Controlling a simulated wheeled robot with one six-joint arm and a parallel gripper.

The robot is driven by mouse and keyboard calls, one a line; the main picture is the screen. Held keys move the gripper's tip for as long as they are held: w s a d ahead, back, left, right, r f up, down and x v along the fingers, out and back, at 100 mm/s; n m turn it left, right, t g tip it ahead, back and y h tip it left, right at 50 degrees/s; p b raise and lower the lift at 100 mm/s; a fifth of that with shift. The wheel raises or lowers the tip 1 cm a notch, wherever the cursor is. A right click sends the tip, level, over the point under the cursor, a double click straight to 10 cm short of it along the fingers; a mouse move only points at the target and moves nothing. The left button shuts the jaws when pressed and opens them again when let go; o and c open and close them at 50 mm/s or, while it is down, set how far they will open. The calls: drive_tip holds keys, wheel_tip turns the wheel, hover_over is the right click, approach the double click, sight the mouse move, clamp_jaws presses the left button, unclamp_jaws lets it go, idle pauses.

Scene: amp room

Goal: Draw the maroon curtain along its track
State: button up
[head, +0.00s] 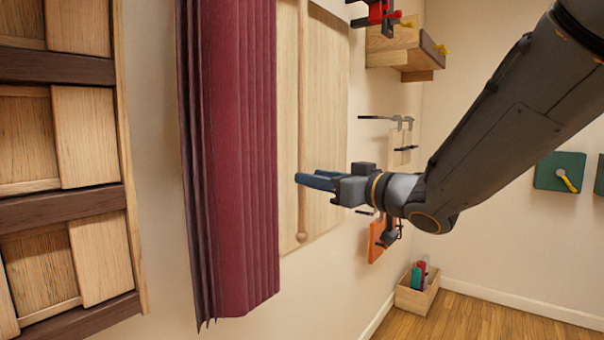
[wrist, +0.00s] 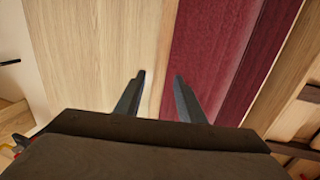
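The maroon curtain (head: 235,150) hangs in bunched vertical folds at the left of the head view. It also shows at the right of centre in the wrist view (wrist: 215,50). A pale wooden rod (head: 303,110) with a round end hangs just right of it, in front of a wooden panel. My gripper (head: 300,179) is right of the curtain, its fingertips overlapping the rod in the head view. In the wrist view its fingers (wrist: 158,82) are apart, with pale wood and the curtain's edge beyond. I cannot tell whether they touch the rod. The track is out of view.
Pale wooden panel (head: 330,90) covers the wall right of the curtain. A shelf (head: 400,48) and hanging clamps (head: 385,118) are further right. A wooden shutter-like frame (head: 70,205) stands left. A small box (head: 417,298) sits on the floor.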

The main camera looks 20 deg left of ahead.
drive_tip(key=x, duration=0.4)
drive_tip(key=shift+w+a+p, duration=0.2)
drive_tip(key=shift+a+p, duration=0.05)
drive_tip(key=shift+p, duration=0.15)
clamp_jaws()
